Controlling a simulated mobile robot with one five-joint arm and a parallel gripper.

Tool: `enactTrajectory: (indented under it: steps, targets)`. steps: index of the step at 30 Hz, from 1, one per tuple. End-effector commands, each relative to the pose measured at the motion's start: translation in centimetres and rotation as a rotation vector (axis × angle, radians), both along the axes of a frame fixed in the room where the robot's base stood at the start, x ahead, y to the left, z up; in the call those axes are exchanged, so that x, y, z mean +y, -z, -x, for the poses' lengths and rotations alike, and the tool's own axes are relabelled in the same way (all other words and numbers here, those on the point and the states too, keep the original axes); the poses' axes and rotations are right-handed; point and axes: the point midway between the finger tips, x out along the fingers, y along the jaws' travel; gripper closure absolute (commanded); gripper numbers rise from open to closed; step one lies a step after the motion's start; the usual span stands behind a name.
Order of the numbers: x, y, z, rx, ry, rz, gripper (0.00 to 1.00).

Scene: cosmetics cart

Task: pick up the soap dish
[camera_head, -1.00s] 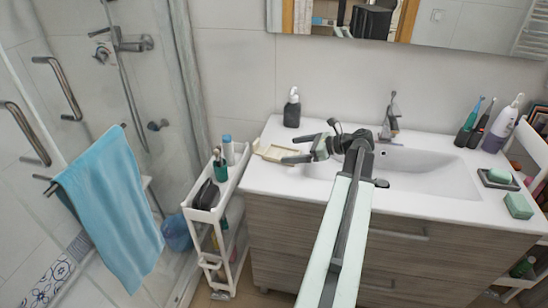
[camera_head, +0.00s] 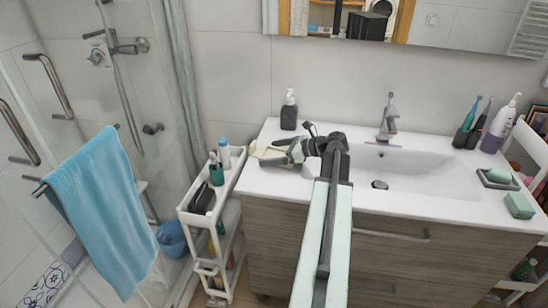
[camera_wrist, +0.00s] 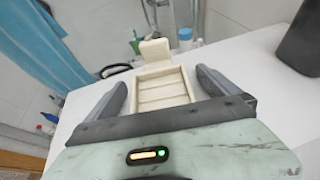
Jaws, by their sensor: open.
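A cream soap dish (camera_head: 258,151) lies on the left end of the white sink counter. In the wrist view the dish (camera_wrist: 160,90) is a shallow slatted tray with a raised tab at its far end. My gripper (camera_head: 274,156) is low over the counter at the dish and hides part of it. In the wrist view my gripper (camera_wrist: 162,78) is open, with one dark finger on each side of the tray. Small gaps seem to show between fingers and tray; I cannot tell whether they touch.
A dark soap dispenser (camera_head: 289,110) stands behind the dish and shows at the wrist view's right (camera_wrist: 299,35). A white cart (camera_head: 212,215) with bottles stands left of the counter. The basin (camera_head: 415,175) lies to the right. A green soap on a dark tray (camera_head: 498,178) sits at the far right.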

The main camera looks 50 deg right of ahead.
Motion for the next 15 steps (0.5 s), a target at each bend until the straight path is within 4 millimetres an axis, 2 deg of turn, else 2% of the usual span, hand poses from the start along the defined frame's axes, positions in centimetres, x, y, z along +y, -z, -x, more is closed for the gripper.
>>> enactTrajectory:
  steps: [1, 6, 7, 8, 15]
  targets:
    - [-0.01, -0.03, 0.02, 0.0, 0.0, 0.0, 0.08]
    - [-0.03, -0.04, 0.05, 0.0, 0.0, 0.0, 0.56]
    - [-0.03, -0.04, 0.05, 0.0, 0.0, 0.0, 0.64]
    - [-0.04, -0.05, 0.06, -0.001, 0.0, 0.0, 0.68]
    - [-0.06, -0.11, 0.08, -0.001, 0.0, 0.0, 0.68]
